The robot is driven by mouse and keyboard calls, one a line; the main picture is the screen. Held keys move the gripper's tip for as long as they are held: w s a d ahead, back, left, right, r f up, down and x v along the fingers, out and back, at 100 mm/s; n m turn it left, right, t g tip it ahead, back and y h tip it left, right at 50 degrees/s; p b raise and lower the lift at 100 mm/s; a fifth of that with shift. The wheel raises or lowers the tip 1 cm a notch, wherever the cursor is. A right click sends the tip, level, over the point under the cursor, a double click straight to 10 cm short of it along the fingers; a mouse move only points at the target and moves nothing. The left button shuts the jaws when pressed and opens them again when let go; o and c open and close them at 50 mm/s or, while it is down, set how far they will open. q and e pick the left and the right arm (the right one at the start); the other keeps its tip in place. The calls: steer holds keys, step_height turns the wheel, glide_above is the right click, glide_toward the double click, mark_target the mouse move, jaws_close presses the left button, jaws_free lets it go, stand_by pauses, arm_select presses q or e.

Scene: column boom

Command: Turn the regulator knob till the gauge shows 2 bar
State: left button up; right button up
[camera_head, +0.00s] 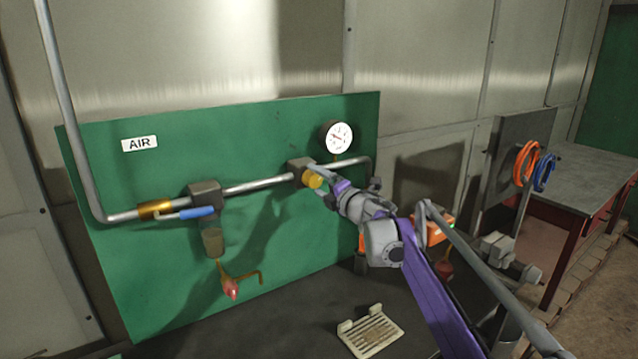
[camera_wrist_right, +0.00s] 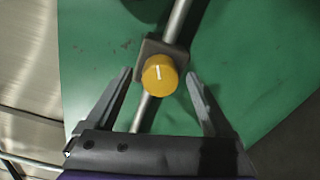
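The yellow regulator knob (camera_head: 313,179) sits on a grey regulator body (camera_head: 299,168) in the pipe on the green panel. In the right wrist view the knob (camera_wrist_right: 159,75) has a white mark line on its face. The round gauge (camera_head: 337,137) with a white dial stands above the pipe, right of the knob; its reading is too small to tell. My right gripper (camera_head: 322,176) is at the knob. In the wrist view the right gripper (camera_wrist_right: 160,85) is open, with a finger on each side of the knob and gaps to both. My left gripper is not in view.
A blue-handled valve (camera_head: 197,212) is on the pipe at left, with a red-ended fitting (camera_head: 230,288) below. A slotted white tray (camera_head: 370,332) lies on the dark bench. Orange and blue hoses (camera_head: 527,162) hang at right beside a table (camera_head: 590,178).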

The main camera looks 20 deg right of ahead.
steer(key=shift+s, duration=0.1)
steer(key=shift+s+d+f, duration=0.1)
steer(key=shift+s, duration=0.25)
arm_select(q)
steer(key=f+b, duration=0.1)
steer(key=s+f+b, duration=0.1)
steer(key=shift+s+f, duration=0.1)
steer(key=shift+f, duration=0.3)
arm_select(e)
steer(key=s+d, duration=0.1)
steer(key=s, duration=0.9)
steer(key=shift+d, duration=0.15)
steer(key=shift+w, duration=0.1)
